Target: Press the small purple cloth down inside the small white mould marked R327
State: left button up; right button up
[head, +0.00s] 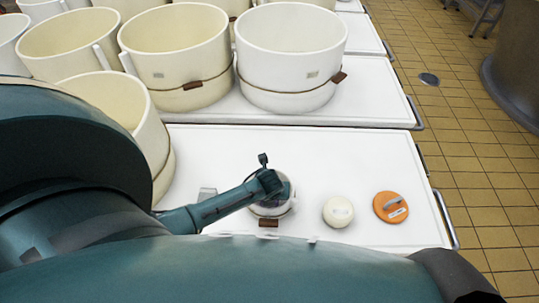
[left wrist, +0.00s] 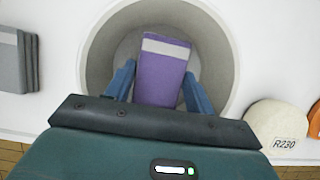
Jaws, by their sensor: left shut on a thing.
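The small purple cloth (left wrist: 165,72), folded with a pale band near its far end, is between the two blue fingers of my left gripper (left wrist: 160,88). The gripper is shut on it, over the mouth of a small round white mould (left wrist: 230,62). In the left wrist view the cloth overlaps the mould's opening; whether it touches the floor or wall cannot be told. In the head view my left gripper (head: 268,184) covers much of the mould (head: 270,212), which has a brown tag at its front. No R327 mark is readable. My right gripper is not in view.
Grey folded cloths (left wrist: 12,62) lie left. Large cream moulds (head: 175,50) stand behind.

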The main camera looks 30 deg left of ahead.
pick_arm(q)
jog(key=shift+f+b, duration=0.35)
jog(key=shift+f, duration=0.2)
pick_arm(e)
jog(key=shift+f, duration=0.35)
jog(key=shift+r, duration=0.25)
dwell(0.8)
pick_arm(q)
jog(key=shift+s+f, duration=0.15)
dwell(0.6)
jog(key=o, duration=1.1)
jog(key=shift+c, duration=0.2)
jog(key=shift+s+f, duration=0.1)
jog(key=p+v, duration=0.1)
jog(key=v, duration=0.1)
jog(key=p+v, duration=0.1)
jog(key=v, duration=0.1)
jog(key=p+v, duration=0.1)
jog(key=v, duration=0.2)
jog(key=shift+w, duration=0.3)
jog(key=p+v, duration=0.1)
jog(key=v, duration=0.5)
jog(key=shift+r, duration=0.4)
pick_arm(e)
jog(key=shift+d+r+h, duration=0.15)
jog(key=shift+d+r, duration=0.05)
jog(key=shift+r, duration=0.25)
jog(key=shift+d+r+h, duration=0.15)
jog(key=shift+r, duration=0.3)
